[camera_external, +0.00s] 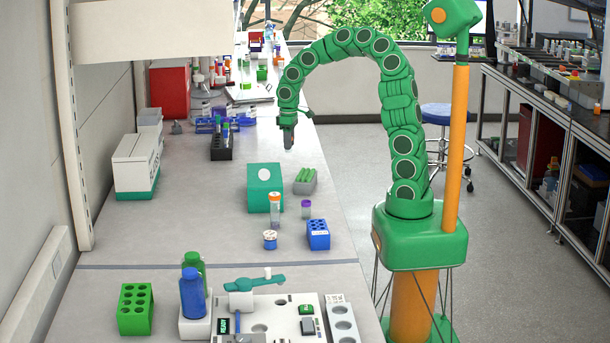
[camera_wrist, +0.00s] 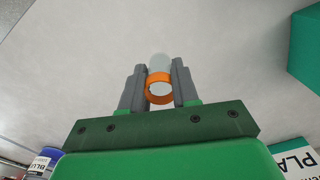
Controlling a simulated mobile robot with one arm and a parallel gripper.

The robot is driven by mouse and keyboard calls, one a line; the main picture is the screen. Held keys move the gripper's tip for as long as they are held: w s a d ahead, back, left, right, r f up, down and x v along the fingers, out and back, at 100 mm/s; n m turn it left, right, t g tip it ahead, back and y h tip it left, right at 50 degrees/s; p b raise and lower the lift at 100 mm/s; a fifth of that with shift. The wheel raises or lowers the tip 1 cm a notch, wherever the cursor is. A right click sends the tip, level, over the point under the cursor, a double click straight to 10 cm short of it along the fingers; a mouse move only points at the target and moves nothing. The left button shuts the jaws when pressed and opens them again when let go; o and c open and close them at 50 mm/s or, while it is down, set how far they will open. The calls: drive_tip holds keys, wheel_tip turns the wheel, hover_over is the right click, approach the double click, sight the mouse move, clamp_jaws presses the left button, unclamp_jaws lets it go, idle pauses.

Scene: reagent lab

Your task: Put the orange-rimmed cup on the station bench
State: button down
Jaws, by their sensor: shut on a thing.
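My gripper (camera_external: 288,138) hangs down from the curved arm above the far part of the long bench. In the wrist view my gripper (camera_wrist: 160,72) is shut on the orange-rimmed cup (camera_wrist: 159,97), a small clear cup with an orange ring, held between the two grey fingers. I cannot make out the cup in the external view. The pale bench (camera_external: 190,235) runs along the left wall. Beyond a dark seam, its near section (camera_external: 90,295) carries a white station device (camera_external: 275,312) with a teal lever.
A green box (camera_external: 265,188), an orange-capped tube (camera_external: 275,210), a blue rack (camera_external: 318,234) and a small blue-and-white jar (camera_external: 270,240) stand mid-bench. A green rack (camera_external: 135,309) and a blue bottle (camera_external: 192,293) stand near the front. The bench's left middle is clear.

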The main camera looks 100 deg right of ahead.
drive_tip(key=s+a+r, duration=0.7)
drive_tip(key=s, duration=0.2)
drive_tip(key=shift+s+a+r, duration=0.15)
drive_tip(key=shift+a+r, duration=0.1)
drive_tip(key=shift+r, duration=0.05)
drive_tip(key=w+a+f+n, duration=0.15)
drive_tip(key=w+a, duration=0.35)
drive_tip(key=w, duration=0.7)
drive_tip(key=w+a+f, duration=0.2)
drive_tip(key=w+a, duration=0.2)
drive_tip(key=w, duration=0.8)
drive_tip(key=w+a+f, duration=0.2)
drive_tip(key=w+a, duration=0.2)
drive_tip(key=a, duration=0.2)
drive_tip(key=w+a+f+n, duration=0.1)
drive_tip(key=w+a+f, duration=0.1)
drive_tip(key=w+a, duration=0.2)
drive_tip(key=w+a+f+n, duration=0.1)
drive_tip(key=w+a+f, duration=0.1)
drive_tip(key=w+a, duration=0.3)
drive_tip(key=shift+w+a, duration=0.1)
drive_tip(key=shift+a, duration=2.05)
drive_tip(key=shift+r, duration=0.1)
